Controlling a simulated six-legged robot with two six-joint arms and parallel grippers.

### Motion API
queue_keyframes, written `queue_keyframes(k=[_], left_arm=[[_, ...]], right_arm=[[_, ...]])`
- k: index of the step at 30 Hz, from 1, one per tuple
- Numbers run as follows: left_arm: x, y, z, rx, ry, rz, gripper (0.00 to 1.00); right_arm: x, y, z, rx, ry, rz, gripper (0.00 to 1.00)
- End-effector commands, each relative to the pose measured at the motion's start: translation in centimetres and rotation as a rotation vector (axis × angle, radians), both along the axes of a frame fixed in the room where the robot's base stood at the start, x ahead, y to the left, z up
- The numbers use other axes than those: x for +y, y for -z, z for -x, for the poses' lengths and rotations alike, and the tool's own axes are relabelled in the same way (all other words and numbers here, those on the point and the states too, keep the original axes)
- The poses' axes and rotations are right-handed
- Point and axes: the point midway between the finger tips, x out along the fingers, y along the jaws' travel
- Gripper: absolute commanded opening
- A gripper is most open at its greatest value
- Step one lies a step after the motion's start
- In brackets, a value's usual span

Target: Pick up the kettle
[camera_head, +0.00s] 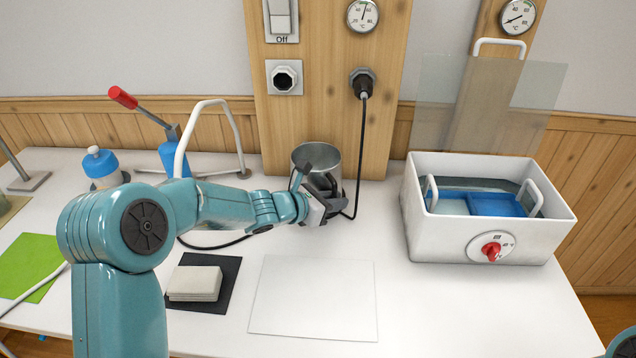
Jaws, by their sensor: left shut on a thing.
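The kettle (327,160) is a grey metal, open-topped vessel at the back middle of the white table, in front of the wooden post. My left gripper (328,198) is at its near side, shut on it. The fingers and the dark parts there hide the kettle's lower front, so I cannot tell whether its base touches the table. My right gripper is out of view.
A black cord (362,135) runs from a wall socket down beside the kettle. A white water bath (425,225) with a red knob stands at right. A white sheet (313,300) and a black mat (222,293) with pale pads lie in front. A blue-capped bottle (101,165) stands at left.

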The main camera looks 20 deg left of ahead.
Motion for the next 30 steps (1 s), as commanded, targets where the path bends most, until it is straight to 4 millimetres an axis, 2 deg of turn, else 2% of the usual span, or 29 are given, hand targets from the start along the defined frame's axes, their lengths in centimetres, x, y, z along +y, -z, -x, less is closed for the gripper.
queue_keyframes(k=[23,26,30], left_arm=[[0.0,-0.4,-0.1,-0.009,0.001,-0.001,0.00],[0.0,-0.9,-0.1,-0.009,0.001,-0.001,0.00],[0.1,-2.4,-0.1,-0.011,0.001,-0.003,0.00]], right_arm=[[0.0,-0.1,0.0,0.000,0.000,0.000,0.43],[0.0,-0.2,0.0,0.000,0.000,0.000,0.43],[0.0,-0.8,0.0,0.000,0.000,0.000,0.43]])
